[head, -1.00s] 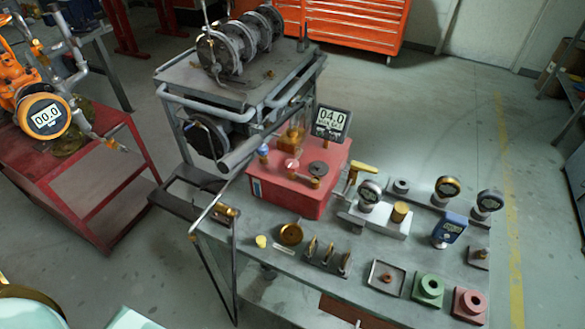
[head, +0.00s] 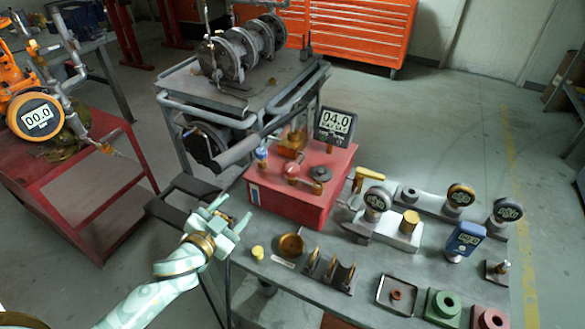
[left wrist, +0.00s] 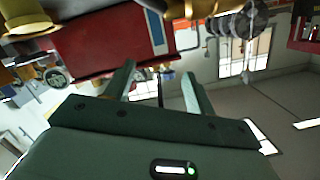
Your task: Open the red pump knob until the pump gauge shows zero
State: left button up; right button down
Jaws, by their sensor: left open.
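The red pump box (head: 290,205) sits on the grey bench. Its small red knob (head: 292,170) is on top, near a blue knob (head: 262,155) and a dark round disc (head: 322,174). The pump gauge (head: 335,122) behind them reads 04.0. My left gripper (head: 230,212) is open and empty, apart from the box, at its lower left and near the bench's left end. In the left wrist view, its open fingers (left wrist: 158,88) have nothing visible between them, and the red box (left wrist: 105,38) shows beyond them. My right gripper is not in view.
A wheeled cart (head: 240,85) with a flanged valve assembly stands behind the pump. Brass parts (head: 290,245), gauges and a blue meter (head: 465,240) crowd the bench. A red cart (head: 95,185) with an orange 00.0 gauge (head: 36,117) stands left. Floor right of the bench is clear.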

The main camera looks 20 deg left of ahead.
aim_at(292, 167)
pick_arm(q)
jog(key=w+a+r+m+g+h, duration=0.2)
jog(key=w+r+m+g+h, duration=0.3)
jog(key=h, duration=0.8)
jog(key=shift+n+t, duration=0.4)
jog(key=b+x, duration=0.1)
jog(key=x, duration=0.4)
jog(key=b+x, duration=0.1)
jog(key=x, duration=0.3)
jog(key=s+d+r+x, duration=0.1)
jog(key=x, duration=0.4)
jog(key=shift+w+d+b, duration=0.15)
jog(key=shift+b, duration=0.25)
jog(key=c, duration=1)
jog(key=shift+o, duration=0.2)
jog(key=shift+r, duration=0.1)
